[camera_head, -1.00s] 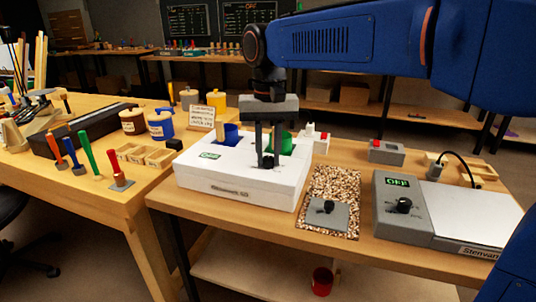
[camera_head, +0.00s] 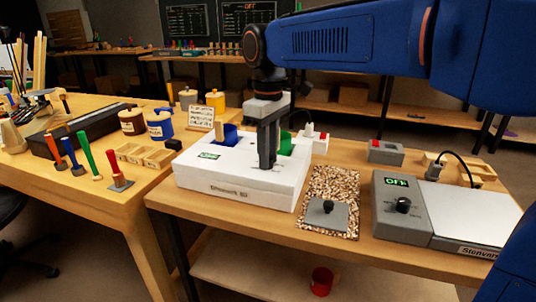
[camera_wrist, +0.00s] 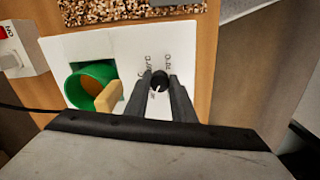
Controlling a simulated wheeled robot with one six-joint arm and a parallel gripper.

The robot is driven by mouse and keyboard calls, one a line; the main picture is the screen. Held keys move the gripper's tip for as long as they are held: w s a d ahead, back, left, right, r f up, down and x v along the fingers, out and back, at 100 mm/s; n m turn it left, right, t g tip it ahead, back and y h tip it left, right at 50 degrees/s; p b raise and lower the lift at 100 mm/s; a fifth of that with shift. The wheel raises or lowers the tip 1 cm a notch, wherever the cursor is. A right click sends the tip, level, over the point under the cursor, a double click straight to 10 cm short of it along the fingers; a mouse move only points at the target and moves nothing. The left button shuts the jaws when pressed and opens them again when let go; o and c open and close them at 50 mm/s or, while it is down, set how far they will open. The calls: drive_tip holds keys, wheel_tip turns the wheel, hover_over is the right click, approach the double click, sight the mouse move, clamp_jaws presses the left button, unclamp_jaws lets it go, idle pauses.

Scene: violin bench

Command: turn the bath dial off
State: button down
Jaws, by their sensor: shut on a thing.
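The bath is a white box (camera_head: 240,185) on the bench, with a blue pot (camera_head: 231,133) and a green pot (camera_head: 285,143) set in its top. A small green display (camera_head: 209,155) is on its top; its text is too small to read surely. My gripper (camera_head: 267,163) points down at the top of the bath. In the wrist view its two dark fingers (camera_wrist: 160,92) are shut on the bath's black dial (camera_wrist: 159,79), one on each side. A white mark shows on the dial, with small printed labels around it. The head view hides the dial behind the fingers.
A stone-chip mat (camera_head: 345,180) with a grey plate and black knob (camera_head: 328,206) lies right of the bath. Farther right is a grey box (camera_head: 400,215) with its own dial and display. A wooden handle (camera_wrist: 108,96) stands close to the fingers.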

drive_tip(key=n, duration=0.5)
drive_tip(key=shift+w+n, duration=0.1)
drive_tip(key=shift+n, duration=0.2)
drive_tip(key=n, duration=0.5)
drive_tip(key=shift+r+n, duration=0.1)
drive_tip(key=shift+n, duration=0.3)
drive_tip(key=c, duration=1.5)
unclamp_jaws()
wheel_tip(320, 180, up, 17)
drive_tip(key=shift+r, duration=0.15)
